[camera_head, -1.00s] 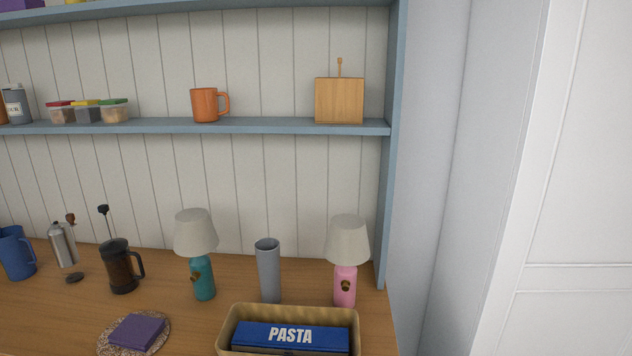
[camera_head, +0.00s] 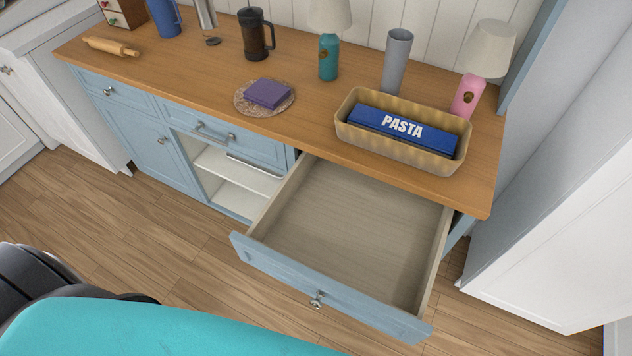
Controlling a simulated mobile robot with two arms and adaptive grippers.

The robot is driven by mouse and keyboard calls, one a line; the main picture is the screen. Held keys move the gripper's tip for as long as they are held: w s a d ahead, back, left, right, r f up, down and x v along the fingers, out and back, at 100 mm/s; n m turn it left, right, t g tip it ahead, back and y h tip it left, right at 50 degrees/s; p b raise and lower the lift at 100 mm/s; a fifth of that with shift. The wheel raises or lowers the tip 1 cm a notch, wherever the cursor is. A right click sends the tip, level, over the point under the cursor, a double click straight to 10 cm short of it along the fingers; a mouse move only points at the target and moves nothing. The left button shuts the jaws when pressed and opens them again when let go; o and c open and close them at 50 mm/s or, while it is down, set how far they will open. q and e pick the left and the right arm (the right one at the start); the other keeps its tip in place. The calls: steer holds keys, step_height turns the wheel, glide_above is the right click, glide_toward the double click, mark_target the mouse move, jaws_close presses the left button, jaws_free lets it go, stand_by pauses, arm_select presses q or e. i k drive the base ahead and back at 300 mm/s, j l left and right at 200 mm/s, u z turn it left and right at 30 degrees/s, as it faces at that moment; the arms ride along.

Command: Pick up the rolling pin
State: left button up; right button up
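The wooden rolling pin (camera_head: 111,47) lies on the left part of the wooden counter (camera_head: 200,85), near its front edge. It lies roughly along the counter, with nothing on top of it. Neither of my grippers shows in the head view, so I cannot see whether they are open or shut.
An empty drawer (camera_head: 345,222) sticks out below the counter's right part. Left of it is an open shelf compartment (camera_head: 230,180). A basket (camera_head: 352,139) with a blue pasta box (camera_head: 388,123), a purple stack (camera_head: 267,93), a French press (camera_head: 256,35) and lamps stand on the counter.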

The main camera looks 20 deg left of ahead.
mark_target(120, 49)
steer(key=k+j+u, duration=0.25)
steer(key=l+u, duration=0.1)
steer(key=u, duration=1.3)
steer(key=i+j+z, duration=0.1)
steer(key=z, duration=0.3)
steer(key=i+j+z, duration=0.1)
steer(key=z, duration=0.25)
steer(key=i+j+z, duration=0.1)
steer(key=j+z, duration=0.15)
steer(key=z, duration=0.15)
steer(key=i+j+z, duration=0.2)
steer(key=j, duration=0.6)
steer(key=i+j+z, duration=0.25)
steer(key=j, duration=0.6)
steer(key=j+z, duration=0.2)
steer(key=j, duration=0.65)
